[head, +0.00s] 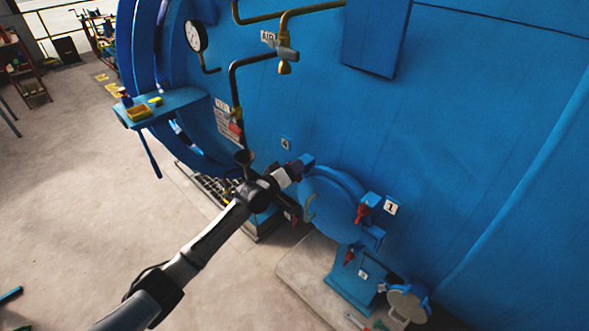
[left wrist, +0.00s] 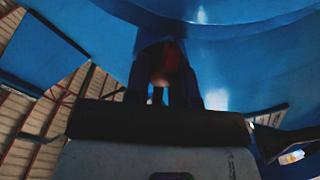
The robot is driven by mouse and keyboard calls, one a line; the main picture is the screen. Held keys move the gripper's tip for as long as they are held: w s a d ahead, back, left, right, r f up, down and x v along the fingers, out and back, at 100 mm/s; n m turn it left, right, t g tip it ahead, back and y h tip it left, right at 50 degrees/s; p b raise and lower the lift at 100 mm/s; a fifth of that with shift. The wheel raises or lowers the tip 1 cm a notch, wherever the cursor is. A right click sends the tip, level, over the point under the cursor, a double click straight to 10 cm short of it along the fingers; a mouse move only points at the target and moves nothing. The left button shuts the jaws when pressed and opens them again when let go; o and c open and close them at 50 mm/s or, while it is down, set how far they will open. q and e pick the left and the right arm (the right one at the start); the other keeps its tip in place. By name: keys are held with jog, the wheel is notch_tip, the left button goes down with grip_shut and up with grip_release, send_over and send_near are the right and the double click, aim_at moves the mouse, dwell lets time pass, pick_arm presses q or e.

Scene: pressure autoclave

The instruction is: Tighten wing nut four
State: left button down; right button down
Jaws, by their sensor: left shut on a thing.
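A round blue hatch (head: 330,205) sits low on the blue vessel, with clamp lugs around its rim. A label "4" (head: 286,143) is on the vessel above its upper left lug. My left gripper (head: 298,168) is at that lug, shut on wing nut four. In the left wrist view, the two dark fingers (left wrist: 165,88) stand on either side of a dim reddish wing nut (left wrist: 167,60). The gripper hides the nut in the head view. A red wing nut (head: 362,213) sits by label "1" (head: 390,207), and another red wing nut (head: 349,257) is lower. My right gripper is not in view.
A pressure gauge (head: 196,36) and brass pipes (head: 250,62) are on the vessel above my left arm. A blue side shelf (head: 165,103) holds small items. A blue pedestal (head: 352,288) stands below the hatch. Open floor (head: 80,190) lies to the left.

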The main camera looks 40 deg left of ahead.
pick_arm(q)
jog(key=m, duration=0.4)
jog(key=shift+d+r+m+p, duration=0.1)
jog(key=shift+r+m+p, duration=0.05)
jog(key=shift+m+p, duration=0.2)
jog(key=shift+d+m+p, duration=0.15)
jog(key=shift+m+p, duration=0.45)
jog(key=shift+m, duration=1.85)
jog(key=c, duration=1)
grip_release()
jog(key=shift+o, duration=0.2)
